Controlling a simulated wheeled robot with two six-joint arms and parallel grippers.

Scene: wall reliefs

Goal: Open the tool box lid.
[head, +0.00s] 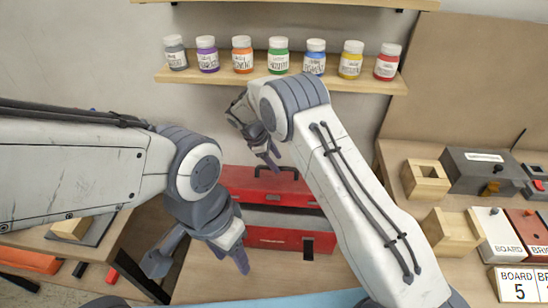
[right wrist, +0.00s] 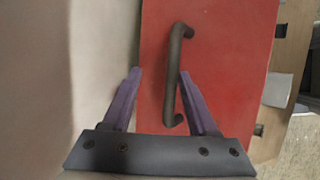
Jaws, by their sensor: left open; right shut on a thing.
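The red tool box (head: 262,239) stands on the wooden table below my arms. Its red lid (head: 240,180) appears raised at the back, with a grey band between it and the red front. A dark handle is on the lid; it also shows in the right wrist view (right wrist: 176,75) against the red lid face (right wrist: 215,70). My right gripper (head: 271,155) is at the handle and shut on it, with its purple fingers (right wrist: 159,73) on either side. My left gripper (head: 198,260) is open and empty, left of and in front of the box. My right arm hides the box's right part.
A wall shelf (head: 180,72) holds several paint jars above the box. At right, a wooden bench carries wooden blocks (head: 425,180), a dark grey box (head: 480,172) and labelled board pieces (head: 497,235). A side table (head: 85,250) stands at left.

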